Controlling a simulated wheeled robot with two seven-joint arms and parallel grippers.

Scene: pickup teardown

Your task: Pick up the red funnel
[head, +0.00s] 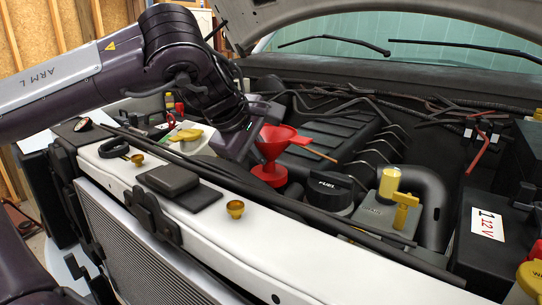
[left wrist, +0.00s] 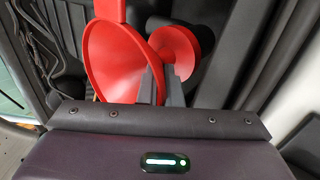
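The red funnel (head: 271,155) stands upright in the engine bay in the head view, its wide cone above a round red foot. In the left wrist view the funnel (left wrist: 113,62) shows its cone at left and foot at right. In the head view the gripper (head: 254,150) reaches the funnel from the left, partly hidden behind the cone. Whether the foot touches anything below is unclear. My right gripper is not in view.
The black FUEL cap (head: 331,187) and a grey box with a yellow fitting (head: 389,182) are right of the funnel. A 12 V battery (head: 489,225) is at far right. The white front beam (head: 200,225) carries a small brass cup (head: 235,208). The raised hood (head: 400,16) hangs above.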

